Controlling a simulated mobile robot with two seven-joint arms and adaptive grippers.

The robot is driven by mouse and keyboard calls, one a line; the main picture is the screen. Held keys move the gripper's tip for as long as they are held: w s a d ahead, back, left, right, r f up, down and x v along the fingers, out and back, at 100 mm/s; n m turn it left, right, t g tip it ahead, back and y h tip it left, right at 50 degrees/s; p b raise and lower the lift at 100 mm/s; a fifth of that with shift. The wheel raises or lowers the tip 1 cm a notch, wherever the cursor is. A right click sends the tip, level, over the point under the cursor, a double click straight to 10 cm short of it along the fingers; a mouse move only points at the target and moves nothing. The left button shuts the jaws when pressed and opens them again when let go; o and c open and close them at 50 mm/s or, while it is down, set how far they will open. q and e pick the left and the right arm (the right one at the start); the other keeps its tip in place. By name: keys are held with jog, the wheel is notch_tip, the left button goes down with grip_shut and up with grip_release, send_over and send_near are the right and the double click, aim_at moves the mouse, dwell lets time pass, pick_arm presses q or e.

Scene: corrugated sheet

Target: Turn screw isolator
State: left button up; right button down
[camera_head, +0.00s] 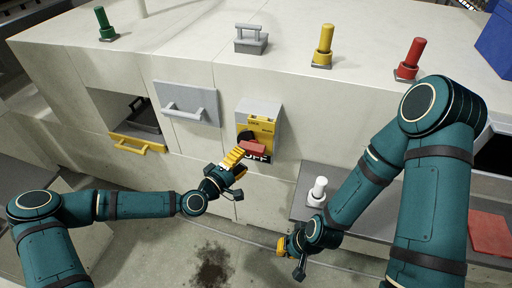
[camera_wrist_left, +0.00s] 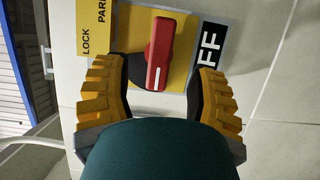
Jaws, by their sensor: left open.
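The screw isolator is a yellow panel (camera_head: 262,125) on a grey box fixed to the cabinet front. Its red handle (camera_head: 252,147) sits on a black round base above the letters "OFF". In the left wrist view the red handle (camera_wrist_left: 160,54) with a white line lies between the open fingers of my left gripper (camera_wrist_left: 160,95). I cannot tell whether the fingers touch it. In the head view my left gripper (camera_head: 236,160) is just below and left of the handle. My right gripper (camera_head: 281,245) hangs low, away from the isolator; its fingers are mostly hidden.
A grey drawer front (camera_head: 187,104) with a handle and an open compartment with a yellow handle (camera_head: 137,146) are left of the isolator. A white peg (camera_head: 317,191) stands on a grey shelf to the right. Green, yellow and red pegs stand on the cabinet top.

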aim_at(256, 147)
pick_arm(q)
jog(key=x, duration=0.7)
jog(key=shift+w+d, duration=0.1)
jog(key=shift+d, duration=0.05)
grip_shut()
